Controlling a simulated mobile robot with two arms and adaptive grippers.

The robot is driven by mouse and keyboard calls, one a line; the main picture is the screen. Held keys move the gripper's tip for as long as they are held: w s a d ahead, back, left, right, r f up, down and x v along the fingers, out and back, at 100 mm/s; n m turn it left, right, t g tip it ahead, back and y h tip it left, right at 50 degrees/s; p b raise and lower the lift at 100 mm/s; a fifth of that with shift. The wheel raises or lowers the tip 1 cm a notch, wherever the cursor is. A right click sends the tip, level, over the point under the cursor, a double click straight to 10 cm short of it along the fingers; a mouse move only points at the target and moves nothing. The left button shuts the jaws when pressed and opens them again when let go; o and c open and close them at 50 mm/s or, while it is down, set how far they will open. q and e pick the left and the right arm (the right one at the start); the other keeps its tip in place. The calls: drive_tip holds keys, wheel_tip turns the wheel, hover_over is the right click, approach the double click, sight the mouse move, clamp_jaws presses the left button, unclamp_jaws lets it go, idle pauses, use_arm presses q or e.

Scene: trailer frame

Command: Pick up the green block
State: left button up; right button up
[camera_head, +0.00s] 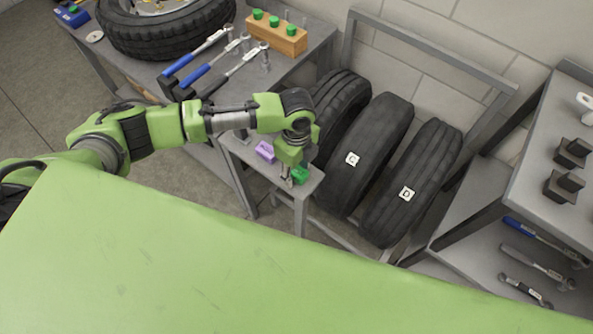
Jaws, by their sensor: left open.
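The green block (300,176) lies on a small grey stand (308,190), near its right end. A purple block (265,151) lies on the same stand, to the left of the green one. My left gripper (287,178) points down over the stand, right beside the green block at its left side. It is open, and nothing shows held in it. I cannot tell whether a finger touches the green block, as the gripper covers part of that area. My right gripper does not show.
Tyres marked C (365,150) and D (415,185) stand in a rack just right of the stand. A workbench (312,47) with a tyre, wrenches and a wooden holder (276,38) is behind. A shelf unit (540,130) with dark parts and tools stands at right.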

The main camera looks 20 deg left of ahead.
use_arm(q)
drive_tip(key=c, duration=1.2)
drive_tip(key=shift+r, duration=0.1)
